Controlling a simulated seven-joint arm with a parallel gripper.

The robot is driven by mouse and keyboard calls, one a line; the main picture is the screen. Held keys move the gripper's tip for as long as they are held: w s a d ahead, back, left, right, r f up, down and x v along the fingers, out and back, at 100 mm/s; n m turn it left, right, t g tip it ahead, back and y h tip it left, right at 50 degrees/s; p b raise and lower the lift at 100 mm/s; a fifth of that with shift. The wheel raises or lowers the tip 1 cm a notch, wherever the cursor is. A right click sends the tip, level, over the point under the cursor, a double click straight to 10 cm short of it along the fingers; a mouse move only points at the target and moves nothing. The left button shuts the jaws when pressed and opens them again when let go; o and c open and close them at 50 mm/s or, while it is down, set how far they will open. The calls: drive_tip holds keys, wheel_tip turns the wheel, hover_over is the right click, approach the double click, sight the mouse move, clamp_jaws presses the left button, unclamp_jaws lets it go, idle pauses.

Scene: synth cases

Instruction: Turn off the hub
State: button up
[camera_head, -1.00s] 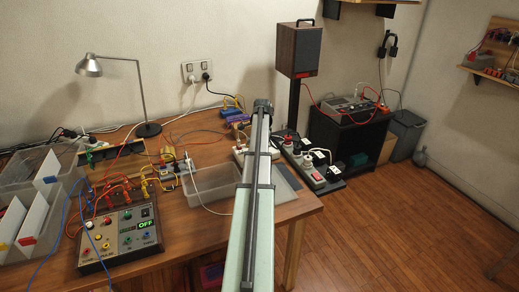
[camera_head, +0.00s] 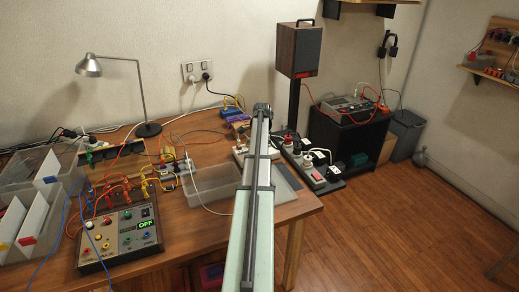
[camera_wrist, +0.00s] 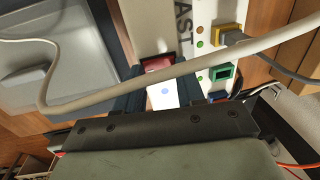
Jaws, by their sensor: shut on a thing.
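The hub (camera_wrist: 199,14) is a pale box with dark lettering, small lights and ports, seen close in the wrist view. A yellow-framed port holds a grey plug, and a green port sits below it. A red part like a switch (camera_wrist: 157,63) is at its near end. My gripper (camera_wrist: 167,88) has a dark finger on each side of a white piece with a blue dot, just below the red part. It is shut on this end of the hub; the exact contact is hard to see. In the head view the hub (camera_head: 240,152) is partly behind my arm, and the fingers are hidden.
A pale cable (camera_wrist: 100,95) crosses in front of the fingers. A clear bin (camera_head: 212,190) stands left of my arm. Power strips (camera_head: 322,178) with plugs lie to the right. A power supply reading OFF (camera_head: 120,238) and many leads fill the left of the table.

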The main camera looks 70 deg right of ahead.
drive_tip(key=shift+c, duration=1.3)
drive_tip(key=shift+w+d, duration=0.15)
drive_tip(key=shift+d, duration=0.05)
drive_tip(key=shift+g+y, duration=0.5)
drive_tip(key=o, duration=1)
drive_tip(key=shift+o, duration=0.2)
wheel_tip(320, 180, up, 14)
drive_tip(key=shift+f, duration=0.1)
